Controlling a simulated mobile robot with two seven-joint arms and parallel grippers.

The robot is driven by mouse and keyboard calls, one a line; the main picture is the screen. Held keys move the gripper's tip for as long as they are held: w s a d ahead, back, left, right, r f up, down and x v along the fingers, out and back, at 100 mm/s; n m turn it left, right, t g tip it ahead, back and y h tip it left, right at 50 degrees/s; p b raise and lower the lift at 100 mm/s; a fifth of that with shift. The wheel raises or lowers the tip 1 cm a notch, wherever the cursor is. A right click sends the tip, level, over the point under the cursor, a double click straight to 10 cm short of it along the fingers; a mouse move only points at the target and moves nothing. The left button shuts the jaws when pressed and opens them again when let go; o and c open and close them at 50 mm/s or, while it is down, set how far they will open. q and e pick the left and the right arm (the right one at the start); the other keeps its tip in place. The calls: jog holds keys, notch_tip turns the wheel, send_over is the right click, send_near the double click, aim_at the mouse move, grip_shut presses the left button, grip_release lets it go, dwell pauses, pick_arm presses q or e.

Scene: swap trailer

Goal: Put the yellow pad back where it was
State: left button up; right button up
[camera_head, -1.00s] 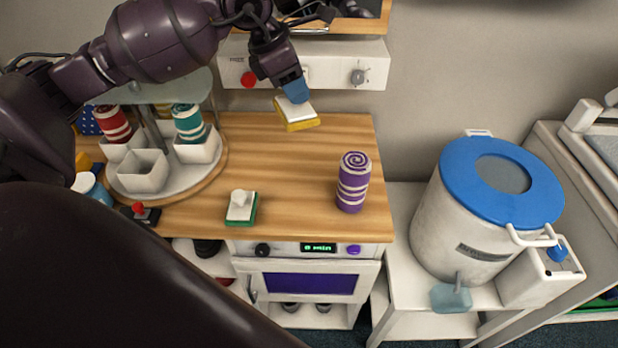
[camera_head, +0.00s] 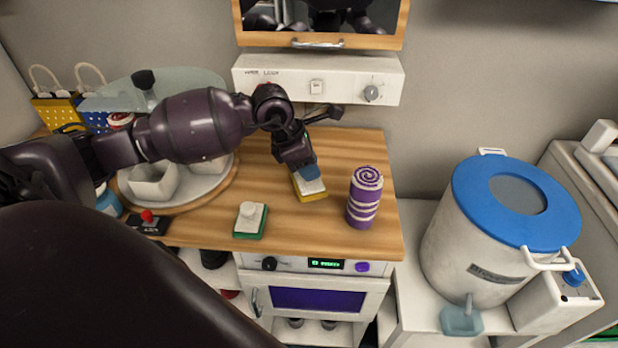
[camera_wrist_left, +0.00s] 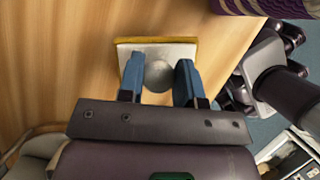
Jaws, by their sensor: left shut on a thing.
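The yellow pad (camera_head: 313,195) has a white top with a round knob and a yellow underside. It is at the middle of the wooden counter, between a green pad (camera_head: 250,221) and a purple striped cylinder (camera_head: 365,198). My left gripper (camera_head: 308,174) is shut on the pad's knob from above. In the left wrist view the yellow pad (camera_wrist_left: 184,47) shows with its knob between the two blue fingertips (camera_wrist_left: 160,80). The pad is at or just above the counter; I cannot tell whether it touches. My right gripper is not in view.
A round tray (camera_head: 180,200) with white cups stands at the left, partly behind my arm. A red-knobbed switch (camera_head: 148,219) sits at the counter's front left. A white drum with a blue lid (camera_head: 515,195) stands at the right. The counter (camera_head: 300,232) is bare in front of the pad.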

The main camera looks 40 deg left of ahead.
pick_arm(q)
notch_tip(320, 180, down, 4)
jog(key=shift+f, duration=0.1)
jog(key=o, duration=0.9)
jog(key=shift+c, duration=0.2)
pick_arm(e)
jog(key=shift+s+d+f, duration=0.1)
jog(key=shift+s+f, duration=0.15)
pick_arm(q)
jog(key=v, duration=1.2)
jog(key=shift+p, duration=0.3)
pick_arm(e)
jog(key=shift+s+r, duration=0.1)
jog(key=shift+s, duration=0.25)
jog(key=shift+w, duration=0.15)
